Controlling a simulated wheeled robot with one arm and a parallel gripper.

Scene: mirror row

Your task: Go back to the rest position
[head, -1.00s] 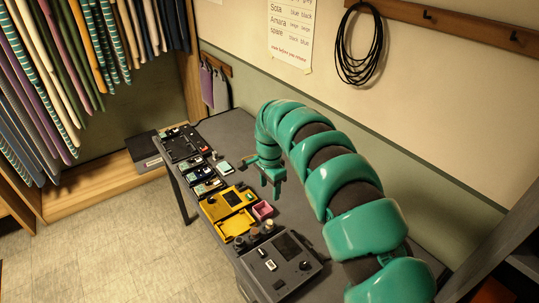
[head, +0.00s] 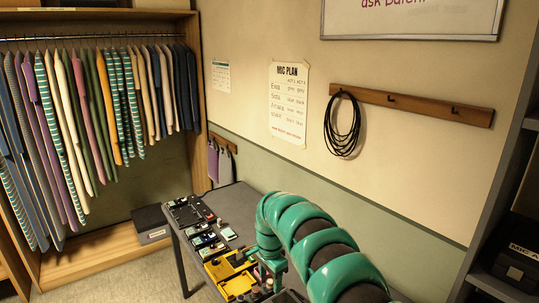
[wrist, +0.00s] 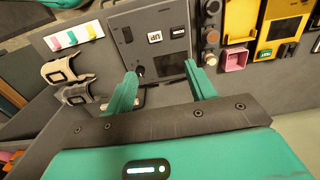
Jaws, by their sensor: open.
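My gripper (wrist: 161,76) shows in the wrist view with its two teal fingers spread apart and nothing between them but the tabletop gear seen beyond. It is above the grey console (wrist: 124,33), which has a dark screen, a knob and a white "UP" key. In the head view my teal arm arches over the grey table (head: 232,200), and the gripper end is low beside the yellow device (head: 222,266), partly hidden.
In the wrist view a pink box (wrist: 235,60) and a yellow unit (wrist: 240,20) lie at the right; pale bands (wrist: 68,72) and a card with coloured tabs (wrist: 74,34) lie at the left. In the head view, clothes (head: 90,120) hang at left and a black cable coil (head: 342,125) hangs on the wall.

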